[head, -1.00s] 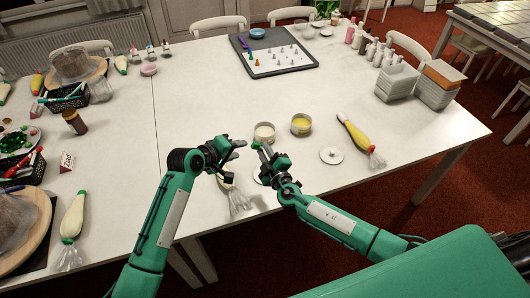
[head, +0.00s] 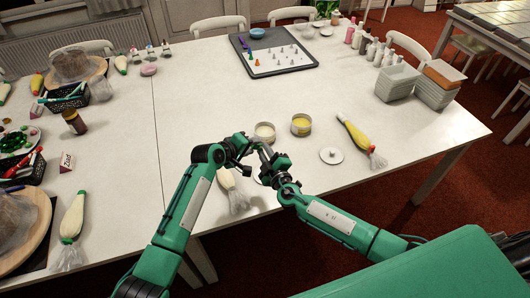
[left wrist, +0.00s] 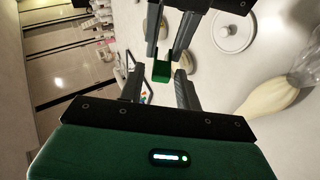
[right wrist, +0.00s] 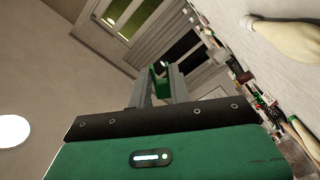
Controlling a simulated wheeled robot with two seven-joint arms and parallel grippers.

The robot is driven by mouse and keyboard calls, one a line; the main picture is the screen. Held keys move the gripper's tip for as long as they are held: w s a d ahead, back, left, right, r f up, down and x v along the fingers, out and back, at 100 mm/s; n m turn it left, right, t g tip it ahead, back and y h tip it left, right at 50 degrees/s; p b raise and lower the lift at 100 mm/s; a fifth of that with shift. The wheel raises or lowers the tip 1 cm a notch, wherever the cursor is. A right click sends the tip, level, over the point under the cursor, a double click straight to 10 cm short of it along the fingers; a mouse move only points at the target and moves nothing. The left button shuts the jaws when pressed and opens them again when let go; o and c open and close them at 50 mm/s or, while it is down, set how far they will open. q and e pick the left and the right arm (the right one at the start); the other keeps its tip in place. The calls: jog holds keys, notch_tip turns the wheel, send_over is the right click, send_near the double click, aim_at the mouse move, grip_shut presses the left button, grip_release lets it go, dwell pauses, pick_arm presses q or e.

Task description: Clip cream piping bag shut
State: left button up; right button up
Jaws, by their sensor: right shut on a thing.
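The cream piping bag (head: 232,192) lies on the white table in front of me, its clear crumpled end toward the near edge. It also shows in the left wrist view (left wrist: 268,98) and the right wrist view (right wrist: 285,40). My right gripper (head: 264,149) is shut on a small green clip (right wrist: 159,70), held above the table beyond the bag. My left gripper (head: 251,156) is beside the right gripper's tips. In the left wrist view its fingers are apart, with the green clip (left wrist: 161,72) showing beyond the gap. I cannot tell whether they touch it.
A cream bowl (head: 264,132) and a yellow bowl (head: 301,124) stand just beyond my grippers. A white disc (head: 331,155) and a yellow piping bag (head: 355,136) lie to the right. Another bag (head: 73,217) lies far left. The table's middle is clear.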

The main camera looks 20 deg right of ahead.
pick_arm(q)
jog(key=c, duration=0.5)
pick_arm(e)
jog(key=o, duration=0.8)
jog(key=shift+o, duration=0.2)
jog(key=s, duration=0.8)
jog(key=shift+d, duration=0.4)
